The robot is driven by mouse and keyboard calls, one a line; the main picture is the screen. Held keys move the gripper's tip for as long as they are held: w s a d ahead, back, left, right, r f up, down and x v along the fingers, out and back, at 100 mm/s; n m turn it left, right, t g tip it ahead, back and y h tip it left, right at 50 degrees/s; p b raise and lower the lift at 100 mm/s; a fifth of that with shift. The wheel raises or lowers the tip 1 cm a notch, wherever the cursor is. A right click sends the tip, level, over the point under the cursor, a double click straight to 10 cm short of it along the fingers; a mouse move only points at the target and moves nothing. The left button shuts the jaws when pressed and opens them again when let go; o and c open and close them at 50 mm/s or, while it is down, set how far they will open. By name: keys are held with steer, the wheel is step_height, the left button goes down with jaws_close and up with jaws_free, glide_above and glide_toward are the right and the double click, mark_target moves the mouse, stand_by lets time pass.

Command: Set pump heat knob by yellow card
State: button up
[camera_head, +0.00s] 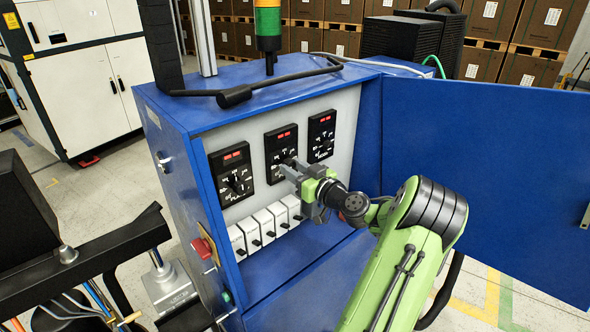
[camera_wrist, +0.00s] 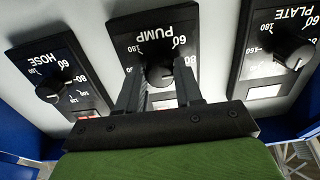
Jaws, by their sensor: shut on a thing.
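The black pump panel (camera_head: 281,142) is the middle one of three in the open blue cabinet. It also shows upside down in the wrist view (camera_wrist: 125,45), with its PUMP label and numbers such as 60 and 180. My gripper (camera_head: 290,170) reaches in from the right, at the lower part of this panel. In the wrist view its two fingers are shut on the pump knob (camera_wrist: 160,75), one on each side. The fingers partly hide the knob and the dial, so its setting is unclear. No yellow card can be made out.
In the wrist view, the hose knob (camera_wrist: 49,90) is on the left and the plate knob (camera_wrist: 293,51) on the right, both close to my fingers. A row of white breakers (camera_head: 262,226) sits below the panels. The blue door (camera_head: 480,170) stands open on the right.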

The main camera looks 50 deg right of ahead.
steer(key=shift+m, duration=0.4)
steer(key=shift+a+r+m+p, duration=0.1)
steer(key=shift+m+p, duration=0.6)
steer(key=shift+m, duration=3.5)
steer(key=shift+r+m+p, duration=0.1)
steer(key=shift+m+p, duration=0.6)
steer(key=shift+m, duration=3.5)
steer(key=shift+f, duration=0.1)
steer(key=o, duration=1)
steer(key=shift+o, duration=0.2)
